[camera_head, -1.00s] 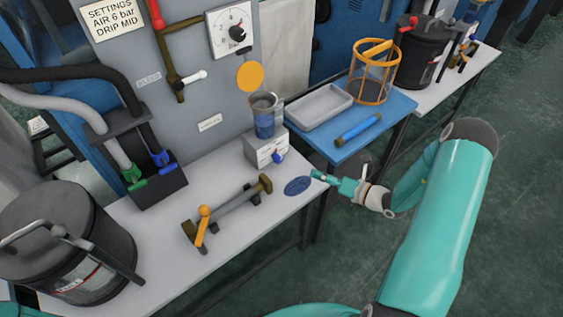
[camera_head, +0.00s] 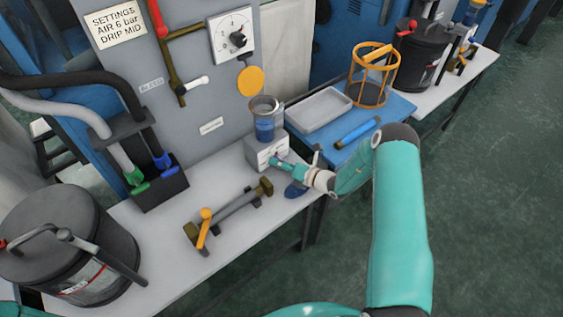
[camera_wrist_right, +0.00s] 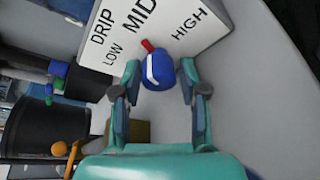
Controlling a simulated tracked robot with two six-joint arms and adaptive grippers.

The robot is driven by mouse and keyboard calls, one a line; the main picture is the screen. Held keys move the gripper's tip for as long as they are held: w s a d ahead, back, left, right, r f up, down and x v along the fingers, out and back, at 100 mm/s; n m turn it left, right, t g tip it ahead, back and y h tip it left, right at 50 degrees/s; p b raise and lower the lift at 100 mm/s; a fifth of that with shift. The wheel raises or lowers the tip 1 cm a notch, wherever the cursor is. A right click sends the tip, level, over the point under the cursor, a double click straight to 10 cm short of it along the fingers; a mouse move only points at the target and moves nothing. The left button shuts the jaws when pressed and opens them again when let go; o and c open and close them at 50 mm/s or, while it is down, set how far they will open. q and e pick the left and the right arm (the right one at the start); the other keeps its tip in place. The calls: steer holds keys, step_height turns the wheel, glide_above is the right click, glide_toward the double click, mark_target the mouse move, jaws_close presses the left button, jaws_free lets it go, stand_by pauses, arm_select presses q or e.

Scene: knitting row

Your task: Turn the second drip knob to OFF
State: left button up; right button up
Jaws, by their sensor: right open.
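A blue drip knob (camera_wrist_right: 158,72) with a white line and a red pointer is on the front of a light box (camera_wrist_right: 205,22) marked DRIP, LOW, MID and HIGH. The pointer aims toward MID; no OFF mark is visible. My right gripper (camera_wrist_right: 157,78) is open, one finger on each side of the knob; contact is unclear. In the head view, my right gripper (camera_head: 277,161) is at the front of the box (camera_head: 262,150), below a cup of blue liquid (camera_head: 265,128), and mostly hides the knob. My left gripper is out of view.
A sign (camera_head: 115,25) reads DRIP MID. A blue oval pad (camera_head: 295,190) lies below my right gripper, and a bar with an orange lever (camera_head: 205,228) lies to its left.

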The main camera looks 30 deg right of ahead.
steer(key=shift+w, duration=0.1)
steer(key=c, duration=0.7)
steer(key=shift+d, duration=0.35)
jaws_close()
steer(key=shift+a, duration=0.25)
